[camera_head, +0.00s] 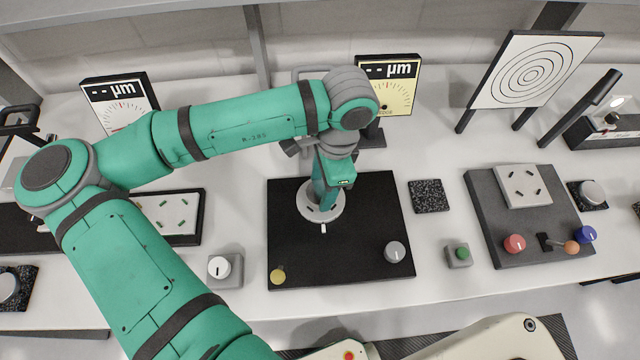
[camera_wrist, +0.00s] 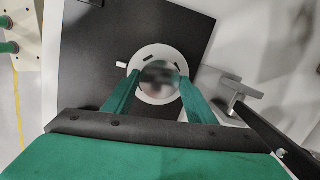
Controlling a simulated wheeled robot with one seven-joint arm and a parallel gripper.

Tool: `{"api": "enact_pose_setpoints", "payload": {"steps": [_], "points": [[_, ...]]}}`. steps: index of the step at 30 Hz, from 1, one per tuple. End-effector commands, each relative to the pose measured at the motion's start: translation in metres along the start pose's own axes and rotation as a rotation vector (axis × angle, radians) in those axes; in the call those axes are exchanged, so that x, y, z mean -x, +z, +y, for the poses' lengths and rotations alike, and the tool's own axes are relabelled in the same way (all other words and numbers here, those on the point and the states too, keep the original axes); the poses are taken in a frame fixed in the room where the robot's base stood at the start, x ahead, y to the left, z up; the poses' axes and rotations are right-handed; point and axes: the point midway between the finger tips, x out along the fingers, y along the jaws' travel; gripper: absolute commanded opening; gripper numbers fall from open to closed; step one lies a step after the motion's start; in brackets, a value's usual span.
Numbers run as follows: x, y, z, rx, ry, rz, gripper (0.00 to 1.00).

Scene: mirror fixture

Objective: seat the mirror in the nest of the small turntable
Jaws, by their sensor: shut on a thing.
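The small turntable (camera_head: 309,209) is a light round disc on a black base plate (camera_head: 365,205), with a short white pointer at its front. In the wrist view the turntable (camera_wrist: 144,91) shows as a pale ring with dark slots. The round grey mirror (camera_wrist: 160,74) lies between my fingertips and appears over the middle of the ring. My gripper (camera_wrist: 155,83) is shut on the mirror, one green finger on each side. I cannot tell whether the mirror touches the nest or is just above it. In the head view my gripper (camera_head: 326,200) points down over the turntable and hides the mirror.
A grey knob (camera_head: 394,251) and a yellow knob (camera_head: 278,276) sit on the black plate's front corners. A speckled block (camera_head: 428,196) and a green button box (camera_head: 459,254) stand to the right. A yellow dial gauge (camera_head: 389,88) stands behind. The plate's right half is mostly clear.

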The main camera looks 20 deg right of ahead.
Motion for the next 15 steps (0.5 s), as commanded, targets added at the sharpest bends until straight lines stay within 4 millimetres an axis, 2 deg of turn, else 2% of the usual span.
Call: {"api": "enact_pose_setpoints", "payload": {"steps": [15], "points": [[-0.0014, -0.0036, 0.0010, -0.006, -0.002, 0.000, 0.25]]}}
